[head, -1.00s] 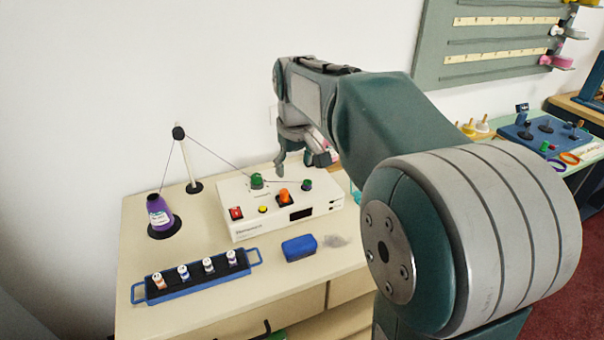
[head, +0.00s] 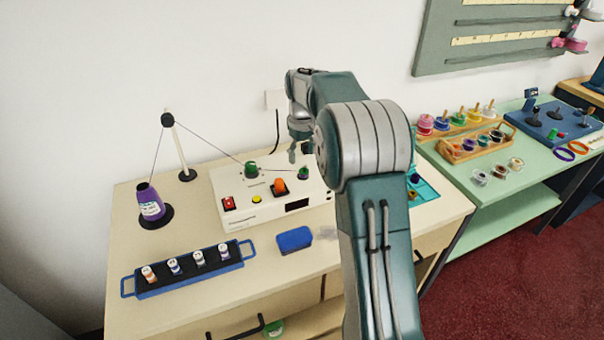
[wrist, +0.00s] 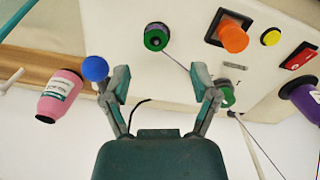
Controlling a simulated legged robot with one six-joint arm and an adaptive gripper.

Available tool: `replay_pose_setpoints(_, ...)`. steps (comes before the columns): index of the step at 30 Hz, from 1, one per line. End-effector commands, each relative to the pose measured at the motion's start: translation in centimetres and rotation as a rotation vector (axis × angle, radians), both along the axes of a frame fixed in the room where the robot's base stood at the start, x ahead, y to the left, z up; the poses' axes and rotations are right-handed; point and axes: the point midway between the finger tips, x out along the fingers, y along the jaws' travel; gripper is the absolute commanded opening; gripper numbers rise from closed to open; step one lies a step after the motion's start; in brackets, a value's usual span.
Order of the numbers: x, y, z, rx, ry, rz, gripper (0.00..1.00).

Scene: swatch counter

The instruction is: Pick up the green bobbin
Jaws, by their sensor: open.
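The green bobbin (head: 303,173) sits on the right end of the white winding machine (head: 232,208), with dark purple thread running to it. In the wrist view the bobbin (wrist: 155,37) shows green with a dark centre, beyond and between my fingers. My gripper (head: 298,152) is above and close to the bobbin in the head view, partly hidden by my arm. In the wrist view my gripper (wrist: 160,82) is open, with nothing between its fingers. A second green part (head: 251,169) on the machine guides the thread; it also shows behind my finger in the wrist view (wrist: 228,97).
The machine carries an orange knob (head: 279,186), a yellow button (head: 257,199) and a red switch (head: 228,203). A purple thread cone (head: 151,205) and thread mast (head: 177,150) stand left. A blue rack (head: 190,280) and blue block (head: 294,239) lie in front. A pink cone (wrist: 60,95) shows in the wrist view.

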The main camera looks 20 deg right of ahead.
Motion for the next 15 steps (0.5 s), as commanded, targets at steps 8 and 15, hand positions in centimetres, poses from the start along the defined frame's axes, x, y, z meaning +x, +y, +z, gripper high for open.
replay_pose_setpoints(8, -0.1, 0.0, -3.6, 0.0, 0.003, -0.001, 0.77)
replay_pose_setpoints(15, 0.0, 0.0, -5.7, -0.001, 0.0, -0.001, 0.77)
